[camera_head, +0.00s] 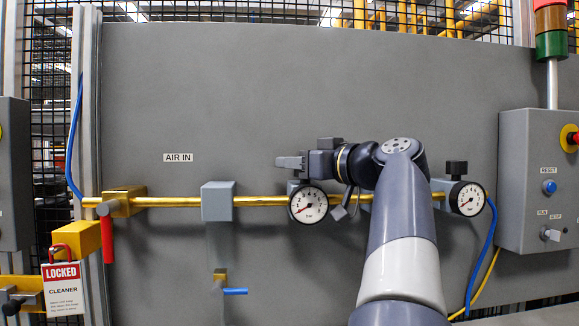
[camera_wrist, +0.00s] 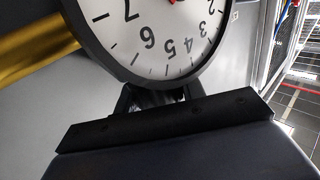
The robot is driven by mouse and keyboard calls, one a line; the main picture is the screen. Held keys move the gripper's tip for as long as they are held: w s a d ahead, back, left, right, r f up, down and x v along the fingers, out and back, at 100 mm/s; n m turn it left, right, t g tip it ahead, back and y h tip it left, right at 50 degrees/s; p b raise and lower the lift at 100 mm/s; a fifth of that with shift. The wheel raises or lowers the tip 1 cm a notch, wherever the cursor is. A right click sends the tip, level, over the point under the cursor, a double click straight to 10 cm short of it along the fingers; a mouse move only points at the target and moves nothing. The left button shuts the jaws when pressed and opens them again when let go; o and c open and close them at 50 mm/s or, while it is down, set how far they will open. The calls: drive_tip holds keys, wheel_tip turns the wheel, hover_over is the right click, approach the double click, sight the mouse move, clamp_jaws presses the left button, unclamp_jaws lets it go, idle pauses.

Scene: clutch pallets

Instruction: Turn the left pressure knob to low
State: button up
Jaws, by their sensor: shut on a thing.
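The left pressure gauge (camera_head: 309,204) has a white dial and sits on the yellow pipe; its red needle points to the lower left, near the low numbers. In the wrist view the dial (camera_wrist: 150,35) appears upside down and close, with the needle mostly cut off. My gripper (camera_head: 292,162) is just above this gauge, reaching in from the right, and is shut on the left knob. The knob is mostly hidden by the gripper, so its turn angle cannot be read. The right knob (camera_head: 456,168) is black and stands above the right gauge (camera_head: 467,199).
The yellow pipe (camera_head: 265,201) runs across the grey panel (camera_head: 300,80). A red-handled valve (camera_head: 107,238) and a locked tag (camera_head: 63,285) are at left. A grey control box (camera_head: 520,180) is at right.

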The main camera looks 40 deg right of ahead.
drive_tip(key=shift+f+n+y, duration=0.15)
drive_tip(key=shift+n+y, duration=0.35)
drive_tip(key=shift+y, duration=0.4)
drive_tip(key=shift+a, duration=0.1)
drive_tip(key=o, duration=1)
drive_tip(key=shift+s, duration=0.1)
drive_tip(key=v, duration=1)
drive_tip(key=shift+s+d, duration=0.25)
drive_tip(key=shift+s, duration=0.05)
drive_tip(key=x, duration=1)
drive_tip(key=shift+w+a, duration=0.3)
drive_tip(key=shift+w, duration=0.05)
